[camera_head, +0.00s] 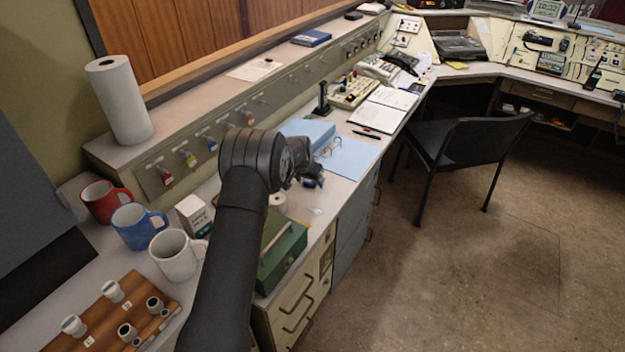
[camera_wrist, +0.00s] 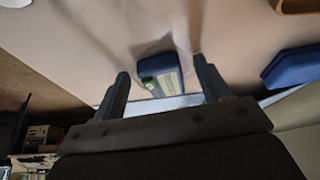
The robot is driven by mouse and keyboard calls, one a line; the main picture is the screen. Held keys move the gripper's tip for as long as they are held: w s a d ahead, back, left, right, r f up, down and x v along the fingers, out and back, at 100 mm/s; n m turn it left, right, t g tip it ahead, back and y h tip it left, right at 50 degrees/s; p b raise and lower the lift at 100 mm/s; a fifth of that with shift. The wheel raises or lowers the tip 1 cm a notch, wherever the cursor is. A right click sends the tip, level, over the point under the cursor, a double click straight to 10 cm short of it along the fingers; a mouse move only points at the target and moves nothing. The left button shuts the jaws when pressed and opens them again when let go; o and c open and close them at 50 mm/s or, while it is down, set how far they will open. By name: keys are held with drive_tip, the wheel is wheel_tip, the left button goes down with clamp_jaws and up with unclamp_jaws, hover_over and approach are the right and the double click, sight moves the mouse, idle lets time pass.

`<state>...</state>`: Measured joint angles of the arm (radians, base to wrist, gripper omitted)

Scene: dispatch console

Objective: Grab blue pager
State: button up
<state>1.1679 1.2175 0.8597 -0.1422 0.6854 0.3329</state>
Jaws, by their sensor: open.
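The blue pager (camera_wrist: 162,72) lies on the pale desktop, with its greenish label or screen facing up. In the wrist view it sits between the two fingers of my gripper (camera_wrist: 160,69), near the fingertips. The fingers stand apart with room on both sides of it, and they do not appear to touch it. In the head view my gripper (camera_head: 309,173) is low over the desk beside the blue binder. A small dark-blue patch just under it seems to be the pager, mostly hidden there.
A green metal box (camera_head: 283,252) and a white roll (camera_head: 278,203) stand close on the near side. A red mug (camera_head: 103,199), blue mug (camera_head: 136,224) and white mug (camera_head: 175,256) stand left of my arm. The desk's front edge is near.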

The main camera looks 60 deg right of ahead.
drive_tip(key=c, duration=1.1)
drive_tip(key=shift+r, duration=0.15)
